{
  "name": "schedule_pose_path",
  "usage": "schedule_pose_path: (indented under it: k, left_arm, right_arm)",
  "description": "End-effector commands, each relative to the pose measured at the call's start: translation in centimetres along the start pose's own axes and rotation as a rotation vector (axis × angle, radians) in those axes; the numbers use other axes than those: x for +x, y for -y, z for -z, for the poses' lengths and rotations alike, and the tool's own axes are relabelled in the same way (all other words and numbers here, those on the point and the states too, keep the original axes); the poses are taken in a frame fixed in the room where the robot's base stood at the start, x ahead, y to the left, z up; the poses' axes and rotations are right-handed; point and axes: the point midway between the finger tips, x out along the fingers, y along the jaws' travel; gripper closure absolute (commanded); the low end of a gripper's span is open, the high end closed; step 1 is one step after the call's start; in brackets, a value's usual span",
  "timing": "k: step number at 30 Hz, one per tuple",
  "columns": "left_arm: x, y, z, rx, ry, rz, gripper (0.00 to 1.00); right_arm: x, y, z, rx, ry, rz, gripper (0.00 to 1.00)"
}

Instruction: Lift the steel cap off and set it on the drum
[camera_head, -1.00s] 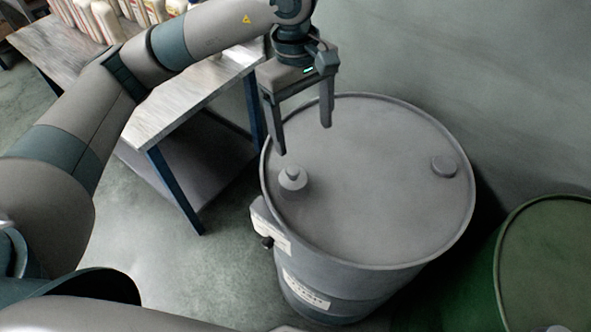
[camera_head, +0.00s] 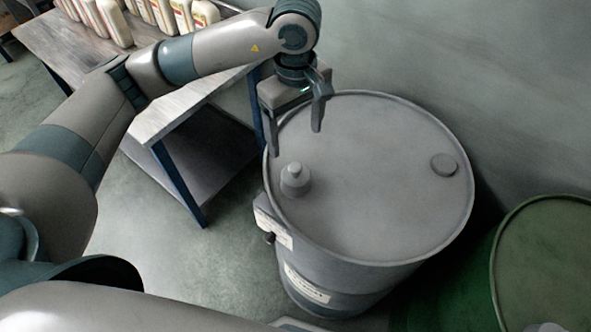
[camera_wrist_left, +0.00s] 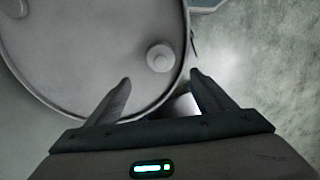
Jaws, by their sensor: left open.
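The grey steel drum (camera_head: 370,190) stands upright with its round top in full view. The steel cap (camera_head: 295,176), a small stepped grey knob, sits on the drum top near its left rim. In the left wrist view the cap (camera_wrist_left: 160,57) lies ahead of the fingertips, on the drum top (camera_wrist_left: 80,60) near the rim. My left gripper (camera_head: 296,142) points down above the left part of the drum, open and empty, apart from the cap. In the wrist view its two fingers (camera_wrist_left: 163,80) are spread with nothing between them. My right gripper is not in view.
A flat round plug (camera_head: 444,164) sits at the right of the drum top. A green drum (camera_head: 550,265) stands at the lower right. A workbench (camera_head: 170,112) with several bottles (camera_head: 110,22) stands at the upper left. The middle of the drum top is clear.

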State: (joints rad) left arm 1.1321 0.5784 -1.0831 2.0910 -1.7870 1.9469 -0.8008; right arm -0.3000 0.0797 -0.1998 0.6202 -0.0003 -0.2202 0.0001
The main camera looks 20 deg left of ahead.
Motion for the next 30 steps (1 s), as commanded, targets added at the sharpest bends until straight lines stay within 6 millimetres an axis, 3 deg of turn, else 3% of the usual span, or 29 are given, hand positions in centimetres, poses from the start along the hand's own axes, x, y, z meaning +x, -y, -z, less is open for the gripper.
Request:
schedule_pose_path:
  k: [6, 13, 30]
  left_arm:
    - [3.6, 0.1, -0.1, -0.002, 0.003, 0.005, 0.24]
    - [6.6, 0.1, 0.0, -0.001, 0.001, 0.002, 0.24]
    - [7.5, 0.1, -0.1, -0.002, 0.001, 0.002, 0.24]
  right_arm:
    - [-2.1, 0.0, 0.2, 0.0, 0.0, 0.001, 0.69]
    - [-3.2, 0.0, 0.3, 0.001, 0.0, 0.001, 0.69]
    - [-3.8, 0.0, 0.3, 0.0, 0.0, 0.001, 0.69]
